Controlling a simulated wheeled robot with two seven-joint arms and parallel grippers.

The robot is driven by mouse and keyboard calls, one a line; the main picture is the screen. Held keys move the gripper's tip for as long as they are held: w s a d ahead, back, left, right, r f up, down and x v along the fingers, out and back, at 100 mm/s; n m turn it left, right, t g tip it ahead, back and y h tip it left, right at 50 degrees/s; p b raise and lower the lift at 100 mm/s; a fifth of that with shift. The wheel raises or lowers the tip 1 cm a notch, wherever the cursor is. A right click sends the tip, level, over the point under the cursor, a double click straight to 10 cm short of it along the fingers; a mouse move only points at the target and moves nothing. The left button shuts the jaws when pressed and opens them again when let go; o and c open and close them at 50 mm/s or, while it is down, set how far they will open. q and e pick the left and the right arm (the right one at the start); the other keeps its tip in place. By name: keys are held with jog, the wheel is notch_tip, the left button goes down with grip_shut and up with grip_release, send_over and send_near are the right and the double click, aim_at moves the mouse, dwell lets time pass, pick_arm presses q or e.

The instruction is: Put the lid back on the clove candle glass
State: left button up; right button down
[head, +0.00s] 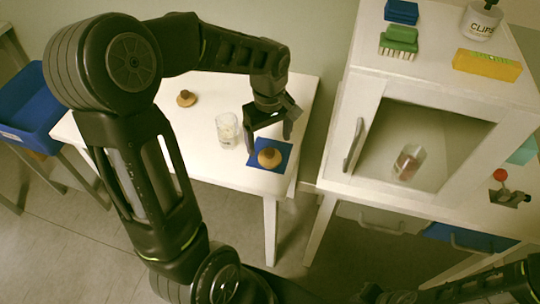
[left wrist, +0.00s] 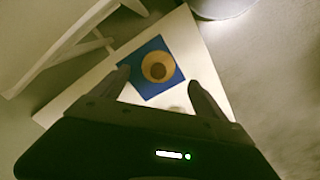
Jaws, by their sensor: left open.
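A round wooden lid with a darker knob (head: 269,157) lies on a blue square mat (head: 283,148) at the white table's front right corner. The lid (left wrist: 158,67) and mat (left wrist: 140,88) also show in the left wrist view, between the fingertips. A second wooden lid (head: 186,98) lies farther back left on the table. An open clear glass with pale contents (head: 228,131) stands left of the mat. I cannot read which scent it is. My left gripper (head: 268,140) is open and empty above the mat, pointing down. My right arm shows darkly at bottom right; its fingers are unclear.
The white table (head: 212,84) has bare space around the glass. A white cabinet (head: 352,105) on the right holds another glass (head: 409,162) in its open niche. A blue bin (head: 32,112) stands left.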

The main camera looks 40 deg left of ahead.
aim_at(270, 151)
pick_arm(q)
jog(key=shift+f, duration=0.2)
jog(key=shift+w+f+p, duration=0.15)
jog(key=shift+f+p, duration=0.4)
jog(key=shift+f, duration=2.1)
jog(key=shift+c, duration=0.5)
jog(key=c, duration=1.3)
jog(key=shift+r, duration=0.1)
notch_tip(270, 151, up, 10)
jog(key=shift+f+b, duration=0.1)
jog(key=shift+b, duration=0.35)
